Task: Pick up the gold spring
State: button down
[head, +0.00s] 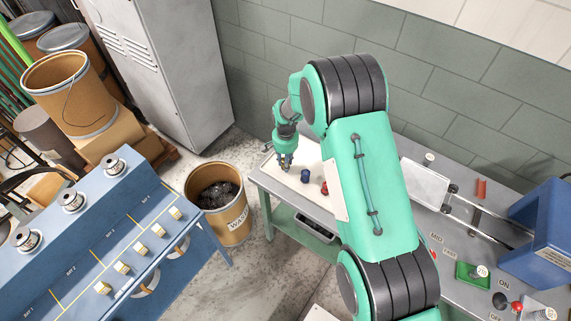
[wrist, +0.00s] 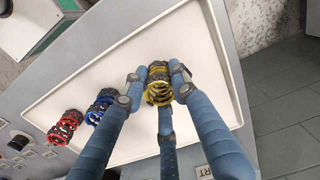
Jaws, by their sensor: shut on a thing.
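The gold spring (wrist: 158,86) is between the fingertips of my gripper (wrist: 158,82) in the wrist view, over the white tray (wrist: 150,45). My gripper is shut on it. Whether the spring touches the tray is not clear. In the head view my gripper (head: 287,163) points down at the left part of the tray, and I cannot make out the gold spring there. A blue spring (wrist: 100,106) and a red spring (wrist: 66,127) stand on the tray, left of the gold one in the wrist view.
The tray lies on a grey bench (head: 262,182). My arm hides the bench's middle. A waste bin (head: 218,204) with dark scrap stands left of it, beside a blue bench (head: 105,235) with knobs. A brick wall (head: 260,60) is behind. A blue machine (head: 545,230) sits at the right.

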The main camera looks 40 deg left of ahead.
jog(key=shift+r, duration=0.7)
jog(key=shift+s+d+r, duration=0.15)
jog(key=shift+d+r, duration=0.05)
jog(key=shift+r, duration=0.55)
jog(key=s+d+r, duration=0.1)
jog(key=s+d, duration=0.9)
jog(key=d, duration=0.1)
jog(key=shift+s+d+r+b, duration=0.2)
jog(key=shift+d+b, duration=0.05)
jog(key=shift+b, duration=0.1)
